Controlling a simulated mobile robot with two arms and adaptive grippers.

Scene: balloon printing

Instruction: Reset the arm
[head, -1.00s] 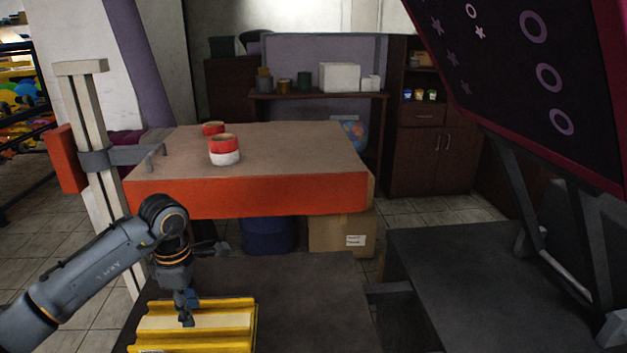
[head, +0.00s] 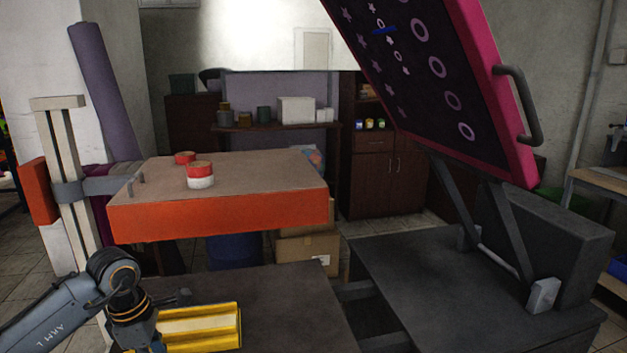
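My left arm (head: 100,290) comes in at the lower left in the head view, bent at the elbow and pointing down. Its gripper (head: 154,346) is at the bottom edge, beside the left part of a yellow ridged tray (head: 225,318). The frame edge cuts off most of the gripper, so I cannot tell whether its fingers are open or whether it touches the tray. My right arm and gripper are not in view.
An orange-sided table (head: 220,219) bears red and white tape rolls (head: 200,176). A dark printing bench (head: 440,275) stands at right. Above it a pink-edged screen (head: 517,150) with star and ring patterns is tilted up. The bench top is clear.

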